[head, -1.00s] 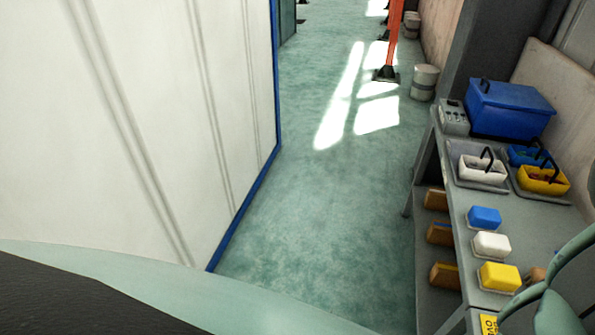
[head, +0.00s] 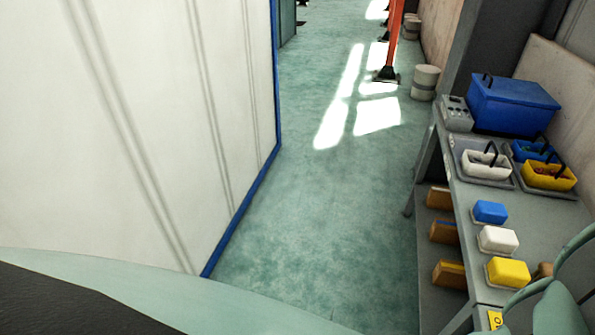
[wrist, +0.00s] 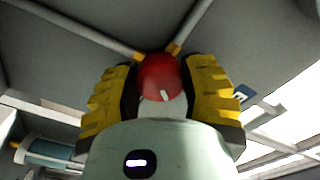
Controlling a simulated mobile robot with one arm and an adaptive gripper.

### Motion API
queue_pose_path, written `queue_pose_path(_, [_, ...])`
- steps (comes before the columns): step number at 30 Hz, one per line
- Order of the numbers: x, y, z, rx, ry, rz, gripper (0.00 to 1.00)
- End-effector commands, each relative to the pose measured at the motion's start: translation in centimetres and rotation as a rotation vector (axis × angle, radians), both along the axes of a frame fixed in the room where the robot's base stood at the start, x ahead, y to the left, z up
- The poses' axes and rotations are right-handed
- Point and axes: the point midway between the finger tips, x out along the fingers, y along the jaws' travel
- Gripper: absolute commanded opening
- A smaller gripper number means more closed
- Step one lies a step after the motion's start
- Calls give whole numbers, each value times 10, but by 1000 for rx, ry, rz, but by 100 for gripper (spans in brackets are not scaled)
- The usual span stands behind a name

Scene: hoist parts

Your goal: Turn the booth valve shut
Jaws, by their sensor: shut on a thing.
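A round red valve knob (wrist: 160,78) with a short white mark shows in the wrist view. The white mark is near its lower middle and tilts slightly. Grey pipes with yellow fittings meet behind it. My gripper (wrist: 160,92) has a ridged yellow and black finger on each side of the knob and is shut on it. The finger contact on the knob's sides is partly hidden. In the head view neither the valve nor my gripper is visible.
A grey bench (head: 455,190) along the right holds a blue cooler box (head: 513,105), small baskets and coloured blocks. A white booth wall (head: 130,120) with blue trim fills the left. The green floor (head: 320,220) between is clear. An orange post (head: 392,45) stands farther back.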

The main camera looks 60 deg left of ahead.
Motion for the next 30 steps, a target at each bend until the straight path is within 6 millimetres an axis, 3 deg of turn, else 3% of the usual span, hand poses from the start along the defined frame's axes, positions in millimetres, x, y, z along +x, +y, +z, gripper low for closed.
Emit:
queue_pose_path(18, [0,0,-2,377,-438,-1,9])
queue_pose_path(30, [1,1,-1,536,-620,1,8])
